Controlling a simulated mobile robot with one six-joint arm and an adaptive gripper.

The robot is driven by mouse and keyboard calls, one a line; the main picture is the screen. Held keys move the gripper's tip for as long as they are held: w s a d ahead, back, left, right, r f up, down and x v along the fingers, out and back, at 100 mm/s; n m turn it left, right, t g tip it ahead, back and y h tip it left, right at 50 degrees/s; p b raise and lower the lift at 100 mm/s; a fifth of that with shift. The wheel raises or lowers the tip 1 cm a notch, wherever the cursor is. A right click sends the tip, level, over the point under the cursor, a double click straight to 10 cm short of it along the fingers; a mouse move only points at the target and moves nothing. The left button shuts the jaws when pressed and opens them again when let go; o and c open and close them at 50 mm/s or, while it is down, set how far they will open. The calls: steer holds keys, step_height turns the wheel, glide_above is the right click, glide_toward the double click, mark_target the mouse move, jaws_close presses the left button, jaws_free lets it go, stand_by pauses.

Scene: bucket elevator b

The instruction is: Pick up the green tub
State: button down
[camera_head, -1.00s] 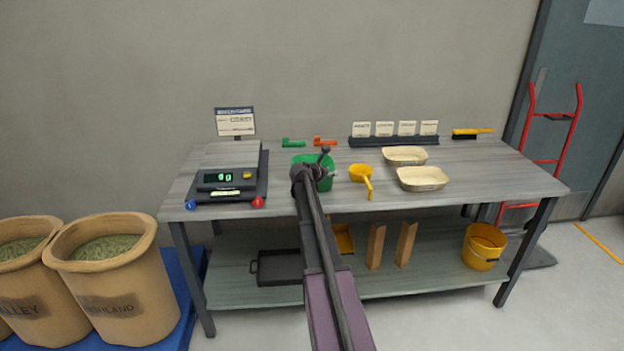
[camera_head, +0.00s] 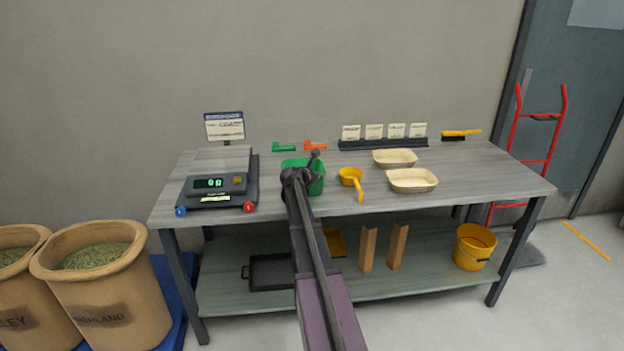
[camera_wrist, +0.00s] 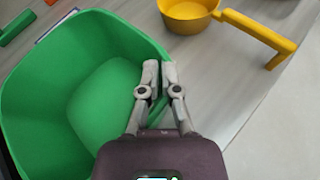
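The green tub (camera_head: 318,182) stands on the workbench, partly hidden behind my arm in the head view. In the wrist view the tub (camera_wrist: 35,110) is open-topped and empty, and fills the left side. My gripper (camera_wrist: 160,72) is at the tub's right wall, with one finger inside and one outside. The fingers are close together, with the green rim between them. In the head view my gripper (camera_head: 312,165) is over the tub and its fingertips are hard to make out. The tub appears to rest on the bench.
A yellow scoop (camera_head: 350,177) lies just right of the tub; it also shows in the wrist view (camera_wrist: 187,14). A scale (camera_head: 218,190) reading 0 g stands left. Two cream trays (camera_head: 412,181) (camera_head: 394,158) are right. Green (camera_head: 284,147) and orange (camera_head: 316,146) items lie behind.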

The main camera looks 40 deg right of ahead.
steer(key=shift+r, duration=0.1)
step_height(320, 180, up, 10)
steer(key=p, duration=1)
stand_by(0.7)
